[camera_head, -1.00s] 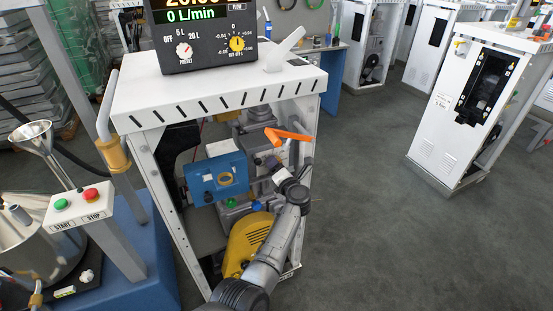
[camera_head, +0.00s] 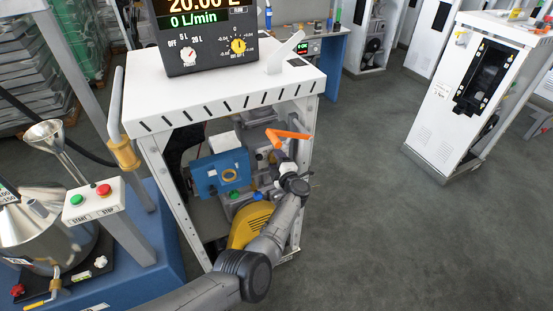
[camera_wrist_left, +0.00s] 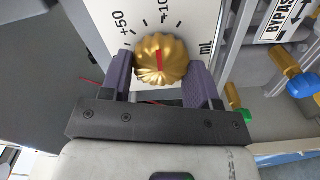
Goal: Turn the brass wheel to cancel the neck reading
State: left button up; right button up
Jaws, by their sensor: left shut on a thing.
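The brass wheel (camera_wrist_left: 161,58) is a fluted gold knob with a red line on it, in the left wrist view. Its red line points up the picture, toward the gap between the +50 and +100 marks on a white mL scale plate (camera_wrist_left: 103,18). My left gripper (camera_wrist_left: 163,76) has its two dark fingers on either side of the wheel and is shut on it. In the head view my left gripper (camera_head: 286,165) is inside the open right side of the white dispenser frame (camera_head: 220,95), by an orange lever (camera_head: 290,134). The wheel is hidden there. My right gripper is not in view.
A blue block (camera_head: 208,183) and a yellow housing (camera_head: 248,222) sit inside the frame beside my arm. A display box (camera_head: 200,40) stands on top. A START/STOP box (camera_head: 93,200) is at left.

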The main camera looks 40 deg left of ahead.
pick_arm(q)
jog(key=shift+m, duration=0.5)
dwell(0.3)
jog(key=o, duration=0.9)
jog(key=shift+d+p, duration=0.1)
jog(key=shift+p, duration=0.2)
jog(key=shift+p+v, duration=2.05)
jog(key=shift+v, duration=4.8)
jog(key=shift+s, duration=0.1)
